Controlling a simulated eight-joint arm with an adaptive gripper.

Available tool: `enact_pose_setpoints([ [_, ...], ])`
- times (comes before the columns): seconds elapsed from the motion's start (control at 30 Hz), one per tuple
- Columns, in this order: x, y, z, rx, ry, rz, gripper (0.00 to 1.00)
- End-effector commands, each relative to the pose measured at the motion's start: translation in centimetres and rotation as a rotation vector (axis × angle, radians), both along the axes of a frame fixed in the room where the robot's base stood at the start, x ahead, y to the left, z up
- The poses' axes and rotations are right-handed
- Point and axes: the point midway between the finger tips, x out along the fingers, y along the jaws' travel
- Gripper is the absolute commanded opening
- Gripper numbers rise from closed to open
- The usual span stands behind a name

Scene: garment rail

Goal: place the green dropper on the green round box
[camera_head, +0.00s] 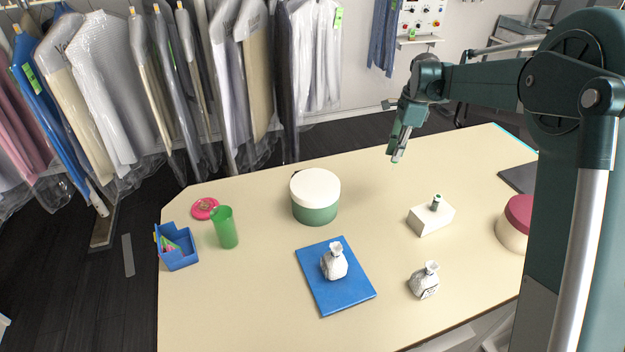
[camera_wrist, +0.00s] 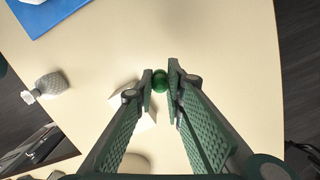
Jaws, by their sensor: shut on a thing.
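The green round box (camera_head: 315,212) stands on the table, with a cream lid (camera_head: 316,186) closing its top. My gripper (camera_head: 398,158) is above the table, to the right of and behind the box, with its fingers pointing down. In the wrist view my gripper (camera_wrist: 161,82) is shut on a small round green thing (camera_wrist: 161,81), which I take for the green dropper seen from its end. The fingers hide most of it in the head view, where only a speck of green shows at the tips. The held thing is clear of the box.
A white block (camera_head: 430,220) bears a small dark green bottle-like thing (camera_head: 436,203). A green cup (camera_head: 227,230), blue bin (camera_head: 178,257) and red-lidded box (camera_head: 510,237) stand around. The table between gripper and round box looks clear.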

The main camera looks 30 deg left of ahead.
Motion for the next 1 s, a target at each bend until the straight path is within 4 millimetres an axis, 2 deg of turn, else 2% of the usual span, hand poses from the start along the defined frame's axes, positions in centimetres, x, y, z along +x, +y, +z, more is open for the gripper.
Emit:
enact_pose_setpoints([
  [0.03,-0.6,1.9,0.4,0.000,0.000,0.002,0.07],
  [0.1,-1.2,4.1,0.9,0.000,0.000,0.000,0.07],
  [0.37,-4.3,12.0,2.7,0.002,0.001,-0.010,0.07],
  [0.6,-7.8,19.0,4.4,0.003,0.002,-0.018,0.07],
  [0.8,-10.4,23.5,5.5,0.005,0.003,-0.025,0.07],
  [1.0,-11.8,25.7,6.1,0.006,0.004,-0.030,0.07],
])
